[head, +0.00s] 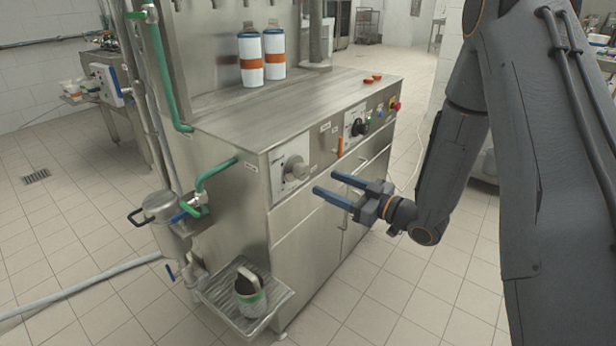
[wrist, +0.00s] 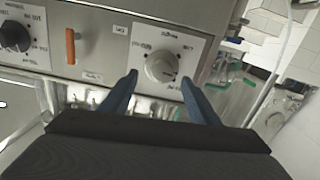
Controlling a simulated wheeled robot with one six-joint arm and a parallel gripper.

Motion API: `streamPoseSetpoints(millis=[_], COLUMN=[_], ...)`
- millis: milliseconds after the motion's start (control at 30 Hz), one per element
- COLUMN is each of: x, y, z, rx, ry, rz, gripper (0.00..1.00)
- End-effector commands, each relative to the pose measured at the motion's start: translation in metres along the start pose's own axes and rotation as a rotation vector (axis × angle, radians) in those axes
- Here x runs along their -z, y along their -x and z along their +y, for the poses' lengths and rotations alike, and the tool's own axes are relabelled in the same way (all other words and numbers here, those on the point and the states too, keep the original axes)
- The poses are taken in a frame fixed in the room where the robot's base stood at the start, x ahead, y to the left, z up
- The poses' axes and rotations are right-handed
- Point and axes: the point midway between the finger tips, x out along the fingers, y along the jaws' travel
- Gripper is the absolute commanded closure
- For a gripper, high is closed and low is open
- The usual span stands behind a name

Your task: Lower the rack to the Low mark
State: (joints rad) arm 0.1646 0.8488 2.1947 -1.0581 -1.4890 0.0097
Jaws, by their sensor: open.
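The filler machine (head: 290,110) stands in the head view, with a pale round knob (head: 295,168) on a white plate at the left of its front panel. The knob also shows in the wrist view (wrist: 161,67), on its plate with small marks around it, too small to read; the view looks upside down. My gripper (head: 326,183) is open and empty, in front of the panel. In the wrist view its fingertips (wrist: 159,80) lie either side of the knob's lower part in the picture; I see no contact. No part is clearly identifiable as the rack.
An orange lever (head: 340,147) and a black knob (head: 359,128) sit along the panel right of the pale knob. Two bottles (head: 250,60) stand on the top.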

Motion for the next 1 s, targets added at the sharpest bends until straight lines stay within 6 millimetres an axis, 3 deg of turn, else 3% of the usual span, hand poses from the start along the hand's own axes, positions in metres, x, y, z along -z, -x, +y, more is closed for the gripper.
streamPoseSetpoints(millis=[167, 600, 1000], x=[0.004, 0.006, 0.005], y=[-0.008, -0.068, -0.077], z=[-0.005, -0.006, -0.006], rx=[0.022, 0.019, 0.017], ry=[-0.005, -0.005, -0.006], rz=[0.037, 0.036, 0.035], gripper=[0.45, 0.45, 0.45])
